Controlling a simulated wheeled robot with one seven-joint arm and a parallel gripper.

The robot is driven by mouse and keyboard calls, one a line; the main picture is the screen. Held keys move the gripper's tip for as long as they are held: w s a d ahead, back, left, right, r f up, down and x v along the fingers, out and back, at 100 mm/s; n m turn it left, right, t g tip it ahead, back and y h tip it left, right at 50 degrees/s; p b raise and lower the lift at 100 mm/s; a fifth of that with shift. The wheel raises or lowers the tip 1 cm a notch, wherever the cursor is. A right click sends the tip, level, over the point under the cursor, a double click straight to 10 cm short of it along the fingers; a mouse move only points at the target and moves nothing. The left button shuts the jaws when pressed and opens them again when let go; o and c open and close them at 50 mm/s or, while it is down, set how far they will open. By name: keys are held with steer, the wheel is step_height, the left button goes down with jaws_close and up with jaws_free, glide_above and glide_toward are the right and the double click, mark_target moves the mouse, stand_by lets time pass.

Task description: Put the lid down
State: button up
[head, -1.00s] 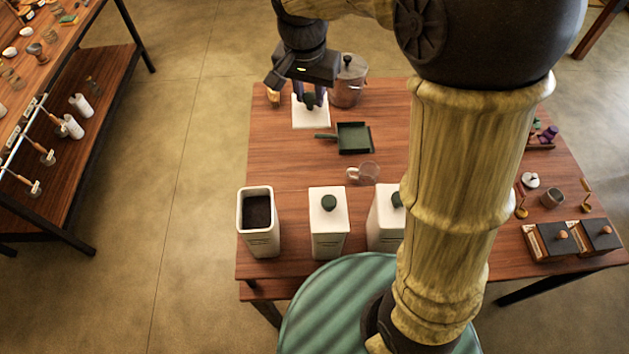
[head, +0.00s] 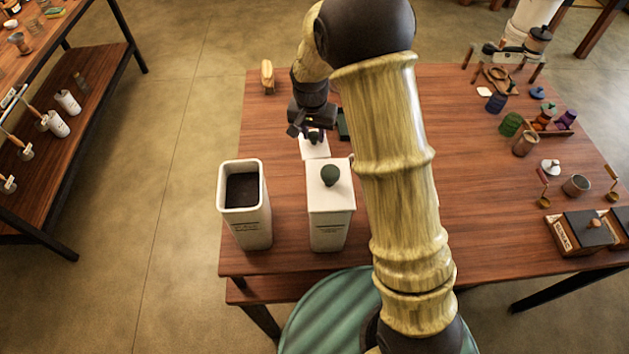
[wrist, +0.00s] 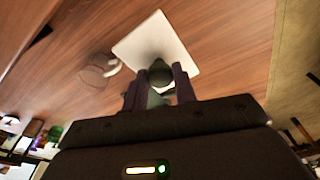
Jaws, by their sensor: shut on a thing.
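My gripper (head: 313,137) is shut on the dark green knob of a flat white square lid (head: 314,150). In the wrist view the lid (wrist: 140,40) spreads out beyond the fingertips (wrist: 160,85), with the knob (wrist: 160,72) between them. I cannot tell how far the lid is above the table. An open white canister (head: 262,225) with dark contents stands at the front left, apart from the lid. A closed white canister (head: 328,230) with a green knob stands beside it, just in front of the held lid.
The wooden table (head: 470,150) has clear room in its middle. A clear glass cup (wrist: 95,74) shows beside the lid. Wooden boxes (head: 580,235) and small pots stand at the right.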

mark_target(314, 146)
steer(key=shift+w+d+f, duration=0.1)
steer(key=shift+w+f, duration=0.05)
steer(key=shift+f, duration=0.55)
steer(key=shift+f+p, duration=0.35)
steer(key=shift+f, duration=2.75)
steer(key=shift+f, duration=1.85)
